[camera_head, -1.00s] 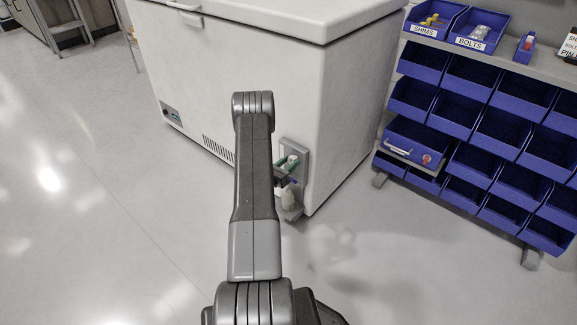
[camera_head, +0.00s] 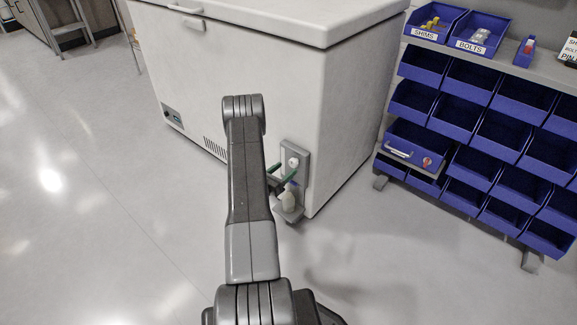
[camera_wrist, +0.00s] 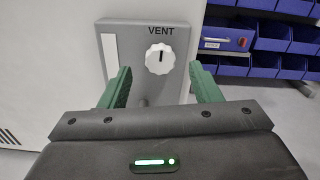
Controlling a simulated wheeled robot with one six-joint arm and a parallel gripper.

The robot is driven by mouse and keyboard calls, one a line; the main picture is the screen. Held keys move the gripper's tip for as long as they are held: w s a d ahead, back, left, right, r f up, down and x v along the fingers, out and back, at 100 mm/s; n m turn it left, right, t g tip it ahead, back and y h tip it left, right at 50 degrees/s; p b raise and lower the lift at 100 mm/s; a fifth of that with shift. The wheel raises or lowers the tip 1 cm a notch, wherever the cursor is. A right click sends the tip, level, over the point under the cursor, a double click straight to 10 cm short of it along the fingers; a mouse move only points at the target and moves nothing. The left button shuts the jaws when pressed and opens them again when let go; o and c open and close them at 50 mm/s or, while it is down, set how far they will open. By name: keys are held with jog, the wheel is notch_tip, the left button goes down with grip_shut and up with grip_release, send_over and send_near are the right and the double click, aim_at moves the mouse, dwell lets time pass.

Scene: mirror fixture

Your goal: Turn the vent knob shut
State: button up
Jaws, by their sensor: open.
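The vent knob (camera_wrist: 160,58) is a white, scalloped dial on a grey panel (camera_wrist: 120,40) under the printed word VENT. A dark mark on its face points roughly straight up. In the head view the knob (camera_head: 294,162) shows near the top of the panel (camera_head: 305,160) on the chest freezer's side. My gripper (camera_wrist: 160,80) is open, its green fingers on either side of and below the knob in the wrist view, apart from it and empty. In the head view my gripper (camera_head: 283,173) is just below and left of the knob, partly hidden by my arm.
The white chest freezer (camera_head: 345,100) fills the middle. A rack of blue bins (camera_head: 500,125) stands to the right. The floor at the left (camera_head: 100,180) is clear.

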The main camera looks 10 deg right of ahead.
aim_at(292, 164)
jog(key=p+v, duration=0.1)
jog(key=v, duration=0.9)
jog(key=shift+p, duration=0.4)
jog(key=shift+s+a, duration=0.1)
jog(key=b+x, duration=0.3)
jog(key=x, duration=1)
jog(key=shift+w+d, duration=0.25)
jog(key=shift+d, duration=0.05)
jog(key=shift+m+p, duration=0.3)
jog(key=shift+f+b, duration=0.1)
jog(key=shift+b, duration=0.2)
